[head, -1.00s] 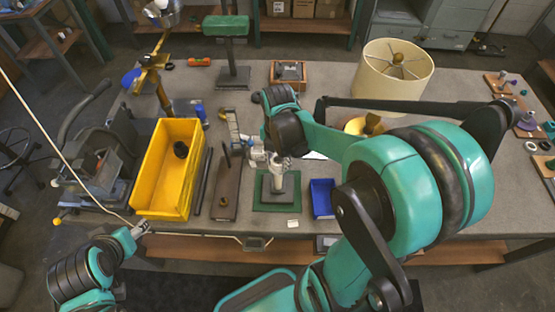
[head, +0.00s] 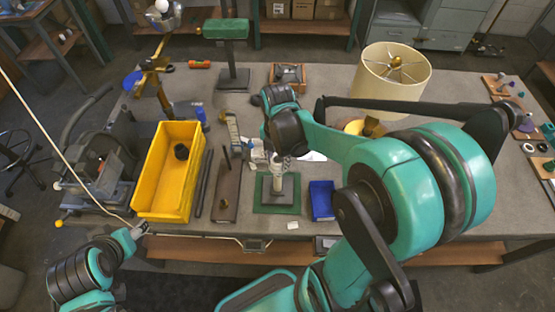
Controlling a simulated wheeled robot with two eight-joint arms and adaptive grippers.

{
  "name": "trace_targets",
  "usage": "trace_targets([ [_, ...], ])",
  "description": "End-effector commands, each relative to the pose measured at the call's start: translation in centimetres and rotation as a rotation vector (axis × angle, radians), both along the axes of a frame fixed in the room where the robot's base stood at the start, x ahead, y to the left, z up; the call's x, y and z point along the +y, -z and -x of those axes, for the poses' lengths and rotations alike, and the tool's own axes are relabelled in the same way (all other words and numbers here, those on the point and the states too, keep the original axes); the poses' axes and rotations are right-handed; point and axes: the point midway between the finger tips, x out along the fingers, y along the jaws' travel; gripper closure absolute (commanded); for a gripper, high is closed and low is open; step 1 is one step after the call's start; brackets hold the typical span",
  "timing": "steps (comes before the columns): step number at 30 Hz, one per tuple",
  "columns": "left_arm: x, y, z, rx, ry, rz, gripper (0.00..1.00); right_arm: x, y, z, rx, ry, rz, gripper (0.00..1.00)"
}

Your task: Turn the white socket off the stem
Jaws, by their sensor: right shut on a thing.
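The stem (head: 278,184) stands upright in a grey base on a green mat (head: 262,207) at the middle front of the table. My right gripper (head: 275,160) is at the top of the stem, below the dark wrist of my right arm. It is shut on the white socket, which is mostly hidden by the fingers and wrist. I cannot tell from here how far the socket sits on the stem. My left gripper (head: 139,231) is low at the left, by the table's front edge, apart from the stem. Its fingers are too small to read.
A yellow bin (head: 165,196) stands left of the mat, with dark bars and a brown board (head: 228,188) between. A blue tray (head: 321,200) is close on the right. A cream lampshade (head: 391,76) stands behind my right arm. A small white piece (head: 292,225) lies in front.

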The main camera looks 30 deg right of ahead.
Motion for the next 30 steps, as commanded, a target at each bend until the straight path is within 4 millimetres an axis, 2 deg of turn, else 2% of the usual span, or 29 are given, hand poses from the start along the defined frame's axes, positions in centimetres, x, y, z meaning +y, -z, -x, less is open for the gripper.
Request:
trace_targets([
  [11,0.0,-0.2,0.0,0.0,0.0,0.0,0.43,0.0,-0.2,0.0,0.0,0.0,0.0,1.0],
  [21,0.0,-1.7,0.0,0.0,0.0,0.0,0.43,0.0,-2.1,0.0,0.0,0.0,0.0,1.0],
  [30,0.0,-1.6,0.0,0.0,0.0,0.0,0.43,0.0,-2.0,0.0,0.0,0.0,0.0,1.0],
])
